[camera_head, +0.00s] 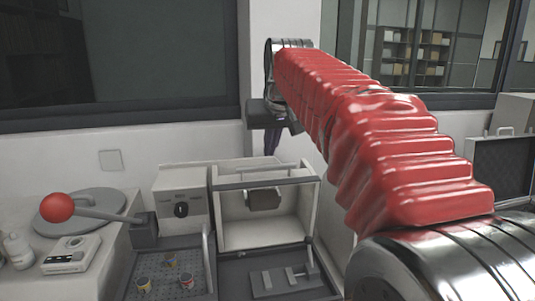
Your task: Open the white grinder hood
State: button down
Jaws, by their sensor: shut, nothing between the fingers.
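The white grinder hood (226,211) is the box-shaped housing in the lower middle, with a grey bar across its upper front edge. Its front shows a pale interior with a dark roller-like part (264,199) inside. A thin light handle (262,168) shows at its top. I cannot tell how far the hood is raised. My gripper (271,142) hangs from the end of my red-sleeved arm, above and behind the hood in the picture. It is shut and empty, seems apart from the hood, and its fingertips are small and dark.
A control box with a dark knob (181,210) stands left of the hood. A lever with a red ball (57,207), a white device (71,254) and bottles are further left. An open case (500,165) stands right.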

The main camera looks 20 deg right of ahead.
jog(key=v, duration=0.4)
jog(key=shift+s+a+f, duration=0.1)
jog(key=shift+s+f, duration=0.05)
jog(key=shift+s, duration=0.25)
jog(key=shift+s, duration=0.1)
